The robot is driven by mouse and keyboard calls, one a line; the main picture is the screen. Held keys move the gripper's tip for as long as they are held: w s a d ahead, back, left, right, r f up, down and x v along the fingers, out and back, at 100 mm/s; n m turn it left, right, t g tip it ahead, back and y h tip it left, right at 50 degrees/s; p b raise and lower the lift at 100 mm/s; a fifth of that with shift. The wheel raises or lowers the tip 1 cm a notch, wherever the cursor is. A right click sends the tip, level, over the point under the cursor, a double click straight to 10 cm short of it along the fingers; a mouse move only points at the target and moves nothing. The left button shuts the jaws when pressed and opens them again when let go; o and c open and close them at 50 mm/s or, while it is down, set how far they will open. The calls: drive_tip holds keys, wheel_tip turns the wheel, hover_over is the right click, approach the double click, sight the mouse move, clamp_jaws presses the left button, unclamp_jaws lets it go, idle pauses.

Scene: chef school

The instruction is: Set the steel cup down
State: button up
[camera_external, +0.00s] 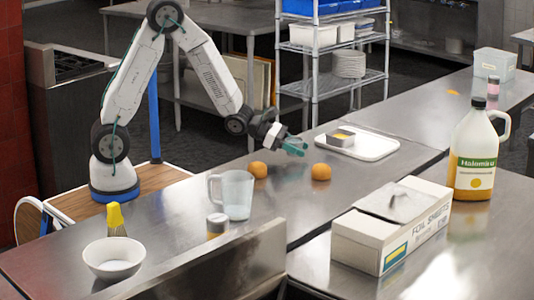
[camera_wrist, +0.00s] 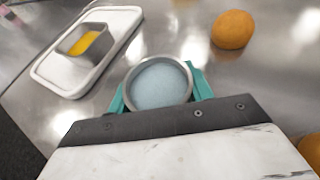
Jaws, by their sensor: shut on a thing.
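The steel cup (camera_wrist: 159,84) sits between the teal fingers of my gripper (camera_wrist: 160,92) in the wrist view. It has a round grey metal rim and a pale blue inside. My gripper (camera_external: 293,145) is shut on it. In the external view the gripper is low over the steel counter (camera_external: 190,200), between two oranges and a white tray. The cup is hard to make out there, and I cannot tell whether its base touches the counter.
One orange (camera_wrist: 232,30) is at the upper right of the wrist view; another orange (camera_external: 258,169) stands near a clear jug (camera_external: 232,194). The white tray (camera_external: 375,148) holds a small metal tin (camera_external: 340,137) with yellow contents. A foil box (camera_external: 385,235) stands front right.

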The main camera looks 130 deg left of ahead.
drive_tip(key=shift+f, duration=0.75)
drive_tip(key=shift+f, duration=0.1)
drive_tip(key=o, duration=1)
drive_tip(key=shift+r, duration=0.2)
drive_tip(key=v, duration=1.2)
drive_tip(key=shift+d+f, duration=0.1)
